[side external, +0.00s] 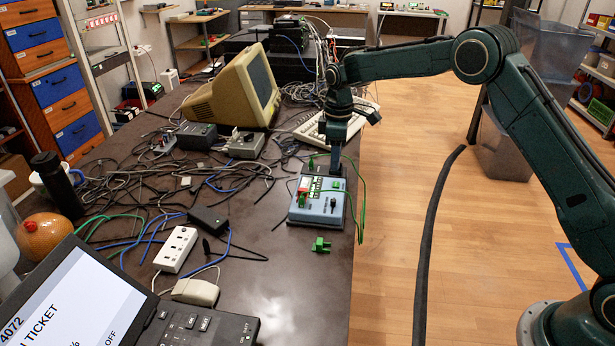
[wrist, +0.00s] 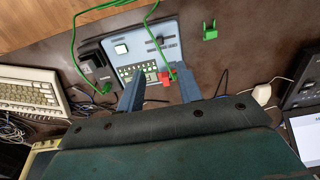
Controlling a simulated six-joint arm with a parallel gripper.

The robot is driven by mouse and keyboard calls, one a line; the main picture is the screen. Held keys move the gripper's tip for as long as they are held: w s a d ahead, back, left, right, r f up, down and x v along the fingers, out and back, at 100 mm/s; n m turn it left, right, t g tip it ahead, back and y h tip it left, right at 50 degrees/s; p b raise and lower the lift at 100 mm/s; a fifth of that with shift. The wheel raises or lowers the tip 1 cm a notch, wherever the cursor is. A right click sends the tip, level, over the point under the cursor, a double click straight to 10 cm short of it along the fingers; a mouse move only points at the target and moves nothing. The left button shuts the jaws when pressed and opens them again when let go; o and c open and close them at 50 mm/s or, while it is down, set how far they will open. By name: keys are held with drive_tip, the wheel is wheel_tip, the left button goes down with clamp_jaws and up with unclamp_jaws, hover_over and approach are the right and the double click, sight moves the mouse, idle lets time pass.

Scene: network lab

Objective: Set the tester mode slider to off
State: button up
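The tester is a blue-grey box (side external: 318,214) near the right edge of the dark table. In the wrist view its panel (wrist: 168,28) shows a small lit screen, rows of small lights and a dark slot with a black knob (wrist: 155,43). A red piece (wrist: 165,78) sits at the panel's near edge; it also shows in the side view (side external: 303,188). I cannot tell for sure which part is the mode slider, and its labels are unreadable. My gripper (wrist: 158,88) points down over the tester, fingers apart, with the red piece visible between them and no clear contact.
Green cables (wrist: 74,45) run over the tester. A green clip (side external: 320,245) lies just in front. A dark handset-like device (wrist: 95,62) is beside it. A white power strip (side external: 176,249), tangled cables and a laptop (side external: 70,300) showing "TICKET" and "OFF" lie left.

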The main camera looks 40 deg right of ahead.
sight(333, 200)
wheel_tip(333, 200, down, 14)
drive_tip(key=shift+r, duration=0.2)
idle(0.5)
clamp_jaws()
